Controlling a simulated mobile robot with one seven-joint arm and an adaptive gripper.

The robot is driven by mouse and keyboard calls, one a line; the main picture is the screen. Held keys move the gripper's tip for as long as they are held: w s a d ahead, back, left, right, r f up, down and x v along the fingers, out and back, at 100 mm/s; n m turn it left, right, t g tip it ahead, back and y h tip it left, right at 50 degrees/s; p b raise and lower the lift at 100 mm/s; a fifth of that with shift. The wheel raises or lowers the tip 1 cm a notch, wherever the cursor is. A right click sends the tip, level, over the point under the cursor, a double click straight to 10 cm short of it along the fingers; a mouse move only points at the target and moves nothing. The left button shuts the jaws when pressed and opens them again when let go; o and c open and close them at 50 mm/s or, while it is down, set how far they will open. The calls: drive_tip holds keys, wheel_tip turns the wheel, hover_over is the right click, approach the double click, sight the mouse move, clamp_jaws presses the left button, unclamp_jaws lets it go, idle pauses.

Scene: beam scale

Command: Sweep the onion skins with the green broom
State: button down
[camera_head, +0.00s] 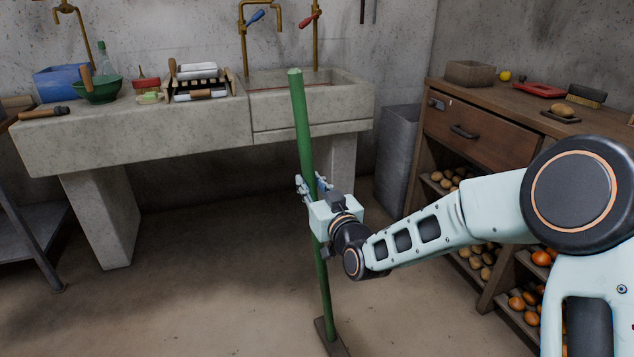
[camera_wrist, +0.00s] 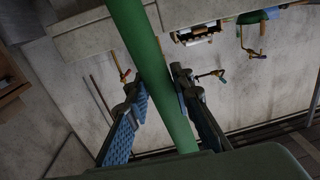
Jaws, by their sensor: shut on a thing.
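The green broom (camera_head: 302,120) stands nearly upright in the head view, its long green handle leaning slightly. Its dark head (camera_head: 331,338) is at the floor at the bottom edge, partly cut off. My gripper (camera_head: 312,187) is around the handle at about mid-height and shut on it. I see no onion skins in either view.
A concrete sink counter (camera_head: 180,135) with dishes and a dish rack stands behind the broom. A wooden cabinet (camera_head: 480,110) with produce shelves is at the right, beside a grey bin (camera_head: 397,155). The brown floor (camera_head: 200,270) left of the broom is clear.

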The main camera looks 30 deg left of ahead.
drive_tip(key=shift+r, duration=0.15)
drive_tip(key=w+d+p, duration=0.3)
drive_tip(key=w+d, duration=0.8)
drive_tip(key=w, duration=0.4)
drive_tip(key=w+d+p, duration=0.2)
drive_tip(key=w+d, duration=1)
drive_tip(key=w, duration=0.3)
drive_tip(key=shift+w+p, duration=0.15)
drive_tip(key=shift+p, duration=0.25)
idle(0.5)
